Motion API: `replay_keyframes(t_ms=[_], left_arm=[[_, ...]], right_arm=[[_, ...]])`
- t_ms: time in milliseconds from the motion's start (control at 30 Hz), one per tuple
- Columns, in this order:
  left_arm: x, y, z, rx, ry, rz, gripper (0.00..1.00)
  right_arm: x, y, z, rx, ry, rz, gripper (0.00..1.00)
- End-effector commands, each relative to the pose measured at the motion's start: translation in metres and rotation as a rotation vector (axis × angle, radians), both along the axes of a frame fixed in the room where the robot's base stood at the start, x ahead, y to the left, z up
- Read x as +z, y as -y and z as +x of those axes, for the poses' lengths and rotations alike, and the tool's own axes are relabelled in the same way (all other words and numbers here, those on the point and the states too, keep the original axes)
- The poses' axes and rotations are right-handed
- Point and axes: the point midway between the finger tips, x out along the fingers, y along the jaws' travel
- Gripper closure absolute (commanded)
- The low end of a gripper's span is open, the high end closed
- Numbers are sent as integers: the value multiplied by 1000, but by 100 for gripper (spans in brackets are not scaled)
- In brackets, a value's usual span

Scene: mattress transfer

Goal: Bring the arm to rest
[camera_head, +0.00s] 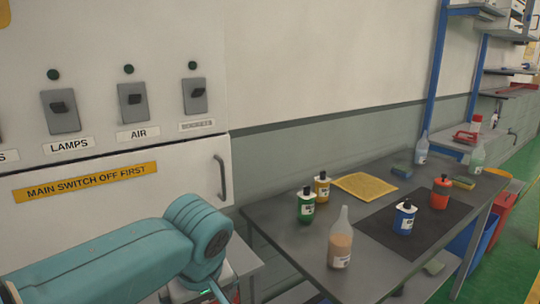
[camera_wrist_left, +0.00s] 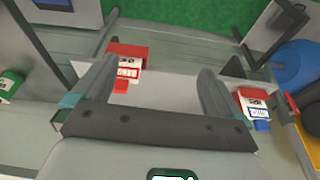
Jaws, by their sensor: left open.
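My left arm (camera_head: 110,262), teal, comes in from the lower left in the head view, in front of the switch cabinet. Its wrist end and gripper are out of sight below the picture. In the left wrist view my left gripper (camera_wrist_left: 160,68) shows two grey fingers spread wide apart with nothing held between them. Behind the fingers lie a red object with a white label (camera_wrist_left: 127,62) and, at the right, a red-and-white object with a blue end (camera_wrist_left: 254,108). My right gripper is in neither view.
The cabinet (camera_head: 95,170) with switches stands close at the left. A grey table (camera_head: 285,235) at the right holds several bottles, among them green (camera_head: 306,207), yellow (camera_head: 322,188), blue (camera_head: 404,219) and red (camera_head: 440,192), plus a yellow cloth (camera_head: 365,186) and a dark mat (camera_head: 380,225).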

Motion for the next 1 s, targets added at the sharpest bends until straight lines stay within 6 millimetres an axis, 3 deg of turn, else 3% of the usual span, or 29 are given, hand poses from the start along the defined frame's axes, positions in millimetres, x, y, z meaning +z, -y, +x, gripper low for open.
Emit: replay_keyframes(t_ms=[367, 533, 633, 700, 800, 900, 1000], left_arm=[[-122, 17, 10, -219, -123, -99, 0], [-206, 23, -7, -331, -187, -202, 0], [-274, 24, -35, -392, -218, -301, 0], [-324, 23, -66, -418, -223, -376, 0], [-373, 17, -112, -425, -204, -440, 0], [-401, 10, -150, -419, -182, -453, 0], [-413, 4, -173, -417, -168, -444, 0]], right_arm=[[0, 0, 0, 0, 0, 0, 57], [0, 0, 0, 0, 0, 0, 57], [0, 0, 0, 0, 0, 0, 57], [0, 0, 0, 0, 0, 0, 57], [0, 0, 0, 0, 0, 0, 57], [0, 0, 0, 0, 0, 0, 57], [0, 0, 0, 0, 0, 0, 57]])
